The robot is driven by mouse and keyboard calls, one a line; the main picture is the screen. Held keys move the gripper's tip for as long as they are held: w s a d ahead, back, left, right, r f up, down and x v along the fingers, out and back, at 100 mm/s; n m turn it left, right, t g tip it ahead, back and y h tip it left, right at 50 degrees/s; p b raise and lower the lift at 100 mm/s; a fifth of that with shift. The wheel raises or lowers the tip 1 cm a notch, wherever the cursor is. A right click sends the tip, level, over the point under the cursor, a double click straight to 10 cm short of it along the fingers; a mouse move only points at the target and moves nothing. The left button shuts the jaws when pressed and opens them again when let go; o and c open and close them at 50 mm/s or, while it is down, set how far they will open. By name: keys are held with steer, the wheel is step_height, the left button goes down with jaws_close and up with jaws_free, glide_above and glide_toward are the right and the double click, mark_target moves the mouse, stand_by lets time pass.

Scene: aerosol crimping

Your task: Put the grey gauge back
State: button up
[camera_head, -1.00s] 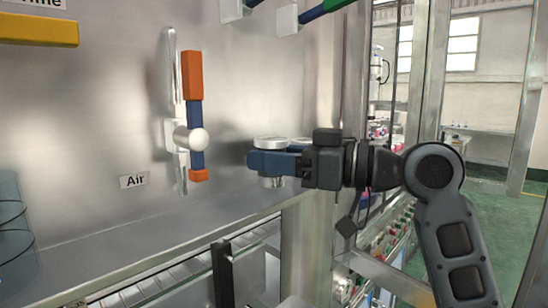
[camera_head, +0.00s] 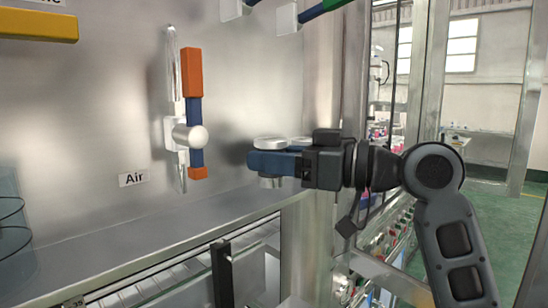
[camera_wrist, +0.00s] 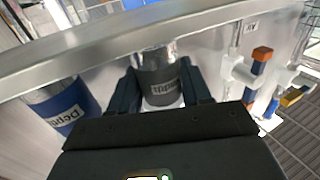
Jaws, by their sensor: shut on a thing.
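My gripper (camera_head: 262,162) is shut on the grey gauge. In the head view the gauge shows as a silver disc (camera_head: 269,143) above the blue fingers, with a short silver end below them. In the wrist view the grey gauge (camera_wrist: 160,84) is a dark grey cylinder with a partly readable label, between the two fingers. A blue gauge (camera_wrist: 62,108) labelled "Depth" stands to its left in the wrist view. In the head view a second silver disc shows just behind my gripper, mostly hidden. I cannot tell whether the held gauge touches the shelf.
A metal shelf (camera_head: 130,238) runs along the steel back wall. A steel post stands to the right. The shelf's middle is clear.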

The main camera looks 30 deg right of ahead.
steer(key=shift+f+b, duration=0.45)
steer(key=shift+f, duration=0.05)
steer(key=o, duration=1.2)
steer(key=shift+o, duration=0.2)
steer(key=b+v, duration=0.1)
steer(key=v, duration=0.6)
steer(key=shift+s+d+b, duration=0.25)
steer(key=shift+s+b, duration=0.05)
